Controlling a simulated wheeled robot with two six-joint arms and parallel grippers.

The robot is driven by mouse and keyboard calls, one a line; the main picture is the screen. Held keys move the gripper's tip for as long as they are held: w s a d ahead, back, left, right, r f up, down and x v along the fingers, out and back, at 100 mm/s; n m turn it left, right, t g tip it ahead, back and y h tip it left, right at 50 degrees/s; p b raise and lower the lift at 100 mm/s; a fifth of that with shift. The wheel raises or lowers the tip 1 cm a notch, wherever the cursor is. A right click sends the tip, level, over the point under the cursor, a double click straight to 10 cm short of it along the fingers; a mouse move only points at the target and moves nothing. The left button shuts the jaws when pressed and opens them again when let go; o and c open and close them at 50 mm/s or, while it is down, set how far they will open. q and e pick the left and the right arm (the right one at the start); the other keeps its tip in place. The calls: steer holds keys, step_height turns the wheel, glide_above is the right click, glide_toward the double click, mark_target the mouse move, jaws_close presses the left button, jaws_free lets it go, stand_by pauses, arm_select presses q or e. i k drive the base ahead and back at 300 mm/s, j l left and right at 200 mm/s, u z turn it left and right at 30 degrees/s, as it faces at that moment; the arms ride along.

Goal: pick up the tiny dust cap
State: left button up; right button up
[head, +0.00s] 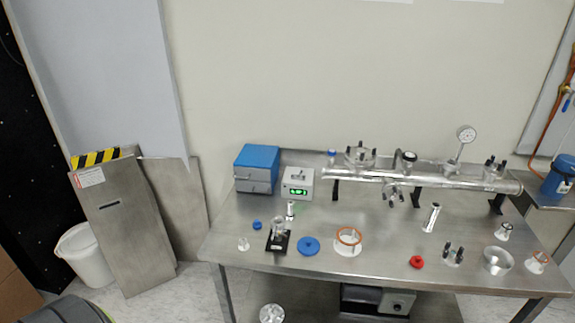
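Several caps lie on the steel table (385,285). A small blue cap (257,225) sits at the left part of the table and looks like the tiny dust cap. A larger blue disc-shaped cap (308,246) lies flat to its right. A red knobbed cap (417,262) lies near the front edge, right of the middle. Neither of my grippers shows in the head view.
A blue box (257,168) and a small device with a green display (297,184) stand at the back left. A long metal tube (425,181) on black supports spans the back. Small metal fittings line the front. A white bucket (83,253) stands on the floor.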

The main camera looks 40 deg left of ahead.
mark_target(257, 225)
steer(key=u, duration=1.35)
